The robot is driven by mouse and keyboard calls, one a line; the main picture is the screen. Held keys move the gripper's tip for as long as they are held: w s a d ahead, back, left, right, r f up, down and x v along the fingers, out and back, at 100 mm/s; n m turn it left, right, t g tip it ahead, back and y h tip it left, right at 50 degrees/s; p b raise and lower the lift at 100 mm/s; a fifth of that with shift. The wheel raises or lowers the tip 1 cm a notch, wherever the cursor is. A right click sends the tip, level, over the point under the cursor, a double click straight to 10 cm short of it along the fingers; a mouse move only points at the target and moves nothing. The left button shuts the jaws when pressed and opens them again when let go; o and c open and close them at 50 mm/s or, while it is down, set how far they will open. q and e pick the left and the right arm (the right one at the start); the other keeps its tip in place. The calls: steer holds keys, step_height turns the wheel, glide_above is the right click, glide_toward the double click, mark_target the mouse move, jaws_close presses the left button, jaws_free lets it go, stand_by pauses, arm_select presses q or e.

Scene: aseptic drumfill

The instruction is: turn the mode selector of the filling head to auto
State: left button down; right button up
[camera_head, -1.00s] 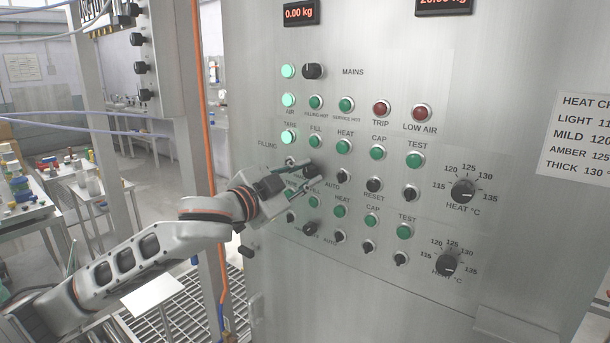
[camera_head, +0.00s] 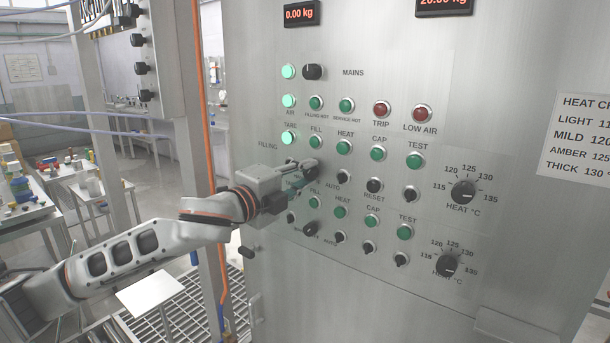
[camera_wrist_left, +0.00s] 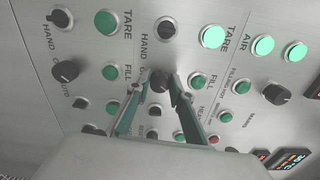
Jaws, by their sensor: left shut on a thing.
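The mode selector of the filling head is a black knob (camera_head: 311,166) on the steel panel, in the filling row, left of an AUTO label. My left gripper (camera_head: 300,171) reaches it from the left and is shut on it. In the left wrist view the dark knob (camera_wrist_left: 158,80) shows between the two fingertips (camera_wrist_left: 157,91). The fingers and palm hide parts of the knob and its lettering, so its pointer direction cannot be made out. My right gripper is not in view.
A similar black selector (camera_head: 311,229) sits in the row below. Several green lamps and small black knobs surround the gripper closely. Heat dials (camera_head: 463,190) are at the right. An orange cable (camera_head: 203,100) runs down a post behind my left arm.

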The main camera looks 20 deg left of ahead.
arm_select(q)
steer(key=shift+m, duration=0.6)
steer(key=c, duration=1.8)
jaws_free()
steer(key=v, duration=1.2)
steer(key=shift+r, duration=0.1)
